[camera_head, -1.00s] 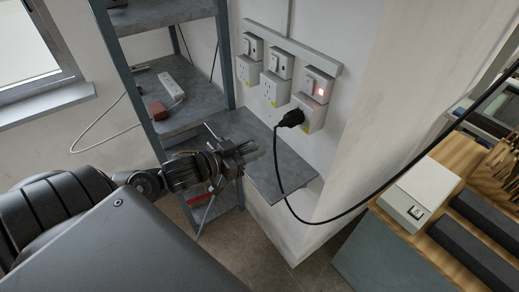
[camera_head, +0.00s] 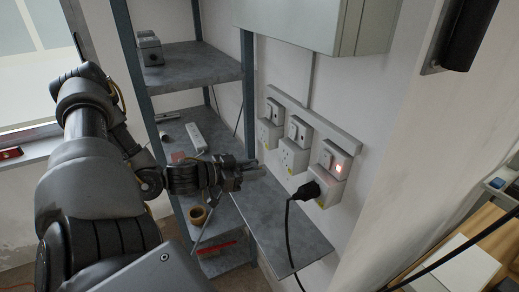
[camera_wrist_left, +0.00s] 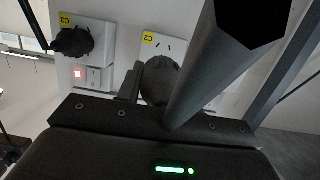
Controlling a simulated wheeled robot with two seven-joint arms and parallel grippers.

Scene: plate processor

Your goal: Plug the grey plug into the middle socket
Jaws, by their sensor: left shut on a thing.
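The middle socket (camera_head: 293,156) is a white wall outlet between two others. In the left wrist view it has a yellow C2 label (camera_wrist_left: 149,39) and its dark slots show. My left gripper (camera_head: 246,174) is shut on the grey plug (camera_wrist_left: 160,80), a rounded grey body just in front of the middle socket in the wrist view. The plug is apart from the socket in the head view, where my gripper is left of and below it. A thick dark bar, seemingly the plug's cable (camera_wrist_left: 225,55), crosses the wrist view. The plug's pins are hidden. My right gripper is out of view.
A black plug (camera_head: 306,191) with a hanging cord sits in the right socket (camera_head: 329,192), whose switch glows red. A grey ledge (camera_head: 285,240) lies below the sockets. A metal shelf (camera_head: 190,68) stands left, holding a power strip (camera_head: 196,137) and a tape roll (camera_head: 199,214).

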